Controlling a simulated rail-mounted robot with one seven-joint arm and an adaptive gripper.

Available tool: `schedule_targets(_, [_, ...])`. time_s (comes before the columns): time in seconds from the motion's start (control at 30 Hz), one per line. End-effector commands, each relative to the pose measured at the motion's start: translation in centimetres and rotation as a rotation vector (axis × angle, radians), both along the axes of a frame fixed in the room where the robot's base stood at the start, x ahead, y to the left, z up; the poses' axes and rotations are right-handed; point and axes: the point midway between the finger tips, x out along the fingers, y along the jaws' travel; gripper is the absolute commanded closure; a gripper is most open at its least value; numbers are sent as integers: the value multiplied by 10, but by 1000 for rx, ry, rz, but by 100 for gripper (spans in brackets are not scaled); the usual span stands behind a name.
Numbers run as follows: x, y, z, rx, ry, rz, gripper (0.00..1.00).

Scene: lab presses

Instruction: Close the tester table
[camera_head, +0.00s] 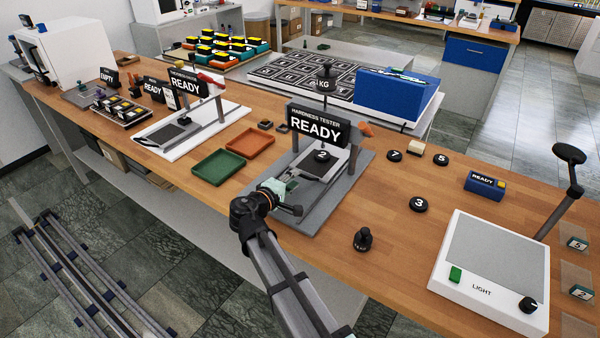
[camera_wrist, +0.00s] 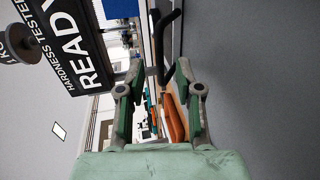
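The hardness tester (camera_head: 350,185) has a grey base and a dark "READY" display (camera_head: 316,125), which also shows sideways in the wrist view (camera_wrist: 70,45). Its table, a light plate (camera_head: 309,167) with a dark centre, carries a black puck marked 2 (camera_head: 322,156). My gripper (camera_head: 284,190) is at the tester's front left, just in front of the table. In the wrist view my gripper (camera_wrist: 158,98) has its green-padded fingers spread, with nothing clamped between them. A black bent bar (camera_wrist: 164,48) shows just beyond the fingertips. I cannot tell whether they touch it.
Green (camera_head: 218,167) and orange (camera_head: 250,144) trays lie left of the tester. A small black weight (camera_head: 363,239) stands to its right front, with a puck marked 3 (camera_head: 418,204) beyond. A white light box (camera_head: 492,270) stands at right. Another tester (camera_head: 185,120) stands further left.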

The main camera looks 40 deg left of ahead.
Motion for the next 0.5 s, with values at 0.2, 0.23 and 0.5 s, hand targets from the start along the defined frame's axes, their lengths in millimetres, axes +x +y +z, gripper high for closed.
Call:
schedule_targets(0.2, [30, 3, -6, 0, 0, -2, 65])
schedule_targets(0.23, [33, 3, -6, 0, 0, -2, 65])
schedule_targets(0.5, [41, 3, -9, -1, 0, 0, 65])
